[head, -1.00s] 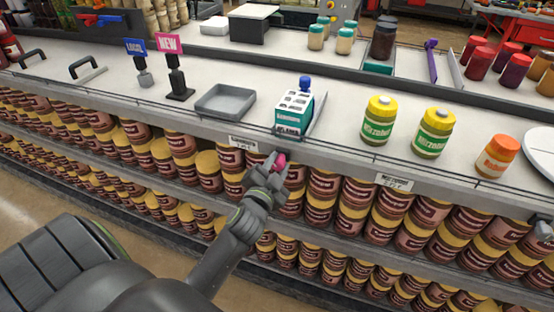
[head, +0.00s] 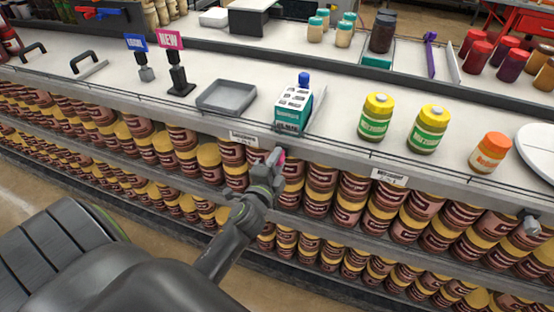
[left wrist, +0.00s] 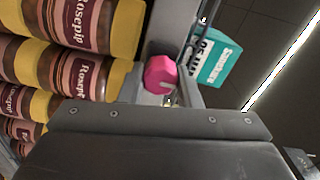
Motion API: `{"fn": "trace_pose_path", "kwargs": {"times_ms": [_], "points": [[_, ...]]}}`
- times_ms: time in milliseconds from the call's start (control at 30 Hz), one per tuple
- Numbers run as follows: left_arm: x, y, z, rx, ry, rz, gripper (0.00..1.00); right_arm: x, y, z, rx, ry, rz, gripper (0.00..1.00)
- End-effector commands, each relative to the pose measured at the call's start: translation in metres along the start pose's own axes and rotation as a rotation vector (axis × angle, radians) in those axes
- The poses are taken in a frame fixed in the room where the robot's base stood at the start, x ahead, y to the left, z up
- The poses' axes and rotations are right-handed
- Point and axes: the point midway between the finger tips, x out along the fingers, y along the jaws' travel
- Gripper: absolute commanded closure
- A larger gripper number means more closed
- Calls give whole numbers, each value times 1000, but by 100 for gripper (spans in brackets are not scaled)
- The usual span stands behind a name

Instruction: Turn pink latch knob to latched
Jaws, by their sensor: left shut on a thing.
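The pink latch knob (head: 282,157) sits at the front edge of the shelf counter, below the teal and white box. Only a small part of it shows in the head view, behind my fingers. My left gripper (head: 276,162) is at the knob and shut on it. In the left wrist view the knob (left wrist: 160,74) shows as a pink faceted block beyond the dark gripper body (left wrist: 160,125), beside a grey metal part. The knob's latch mechanism is mostly hidden, so I cannot tell its exact state. My right gripper is not in view.
The teal and white box (head: 293,108) with a blue cap stands just above the knob. A grey tray (head: 227,97) lies to its left. Yellow-lidded jars (head: 376,117) stand to the right. Brown jars (head: 322,178) fill the shelves close around my left gripper.

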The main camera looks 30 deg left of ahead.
Motion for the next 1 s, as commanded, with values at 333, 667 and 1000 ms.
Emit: {"fn": "trace_pose_path", "kwargs": {"times_ms": [333,667,1000], "points": [[0,1,0,15,0,1,92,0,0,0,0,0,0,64],[0,1,0,14,0,1,48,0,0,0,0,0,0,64],[-4,1,0,12,-1,1,48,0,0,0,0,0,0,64]]}}
